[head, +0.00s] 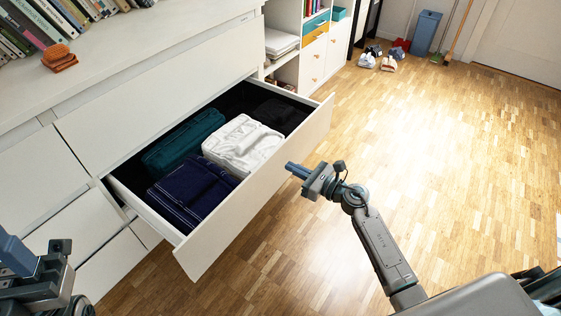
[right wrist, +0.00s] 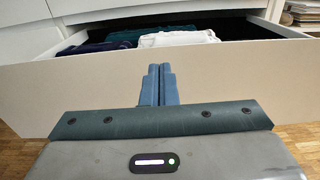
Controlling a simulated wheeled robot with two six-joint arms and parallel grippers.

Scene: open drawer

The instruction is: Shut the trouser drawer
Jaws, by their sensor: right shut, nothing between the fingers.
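The trouser drawer (head: 262,190) is pulled out of the white dresser. Folded navy, teal, white and black clothes lie in it. My right gripper (head: 290,168) is shut and empty, just in front of the drawer's outer face, toward its right half. In the right wrist view the blue fingers (right wrist: 158,70) are together and point at the white drawer front (right wrist: 230,85); I cannot tell whether they touch it. My left gripper (head: 14,254) is at the lower left edge in the head view, partly cut off, and its jaws are unclear.
The dresser top (head: 130,55) holds books and a small orange-brown stack (head: 58,57). Closed drawers are below and left. A shelf unit (head: 318,50) stands beyond the dresser, with shoes (head: 378,62) on the floor. The wood floor (head: 450,150) at right is clear.

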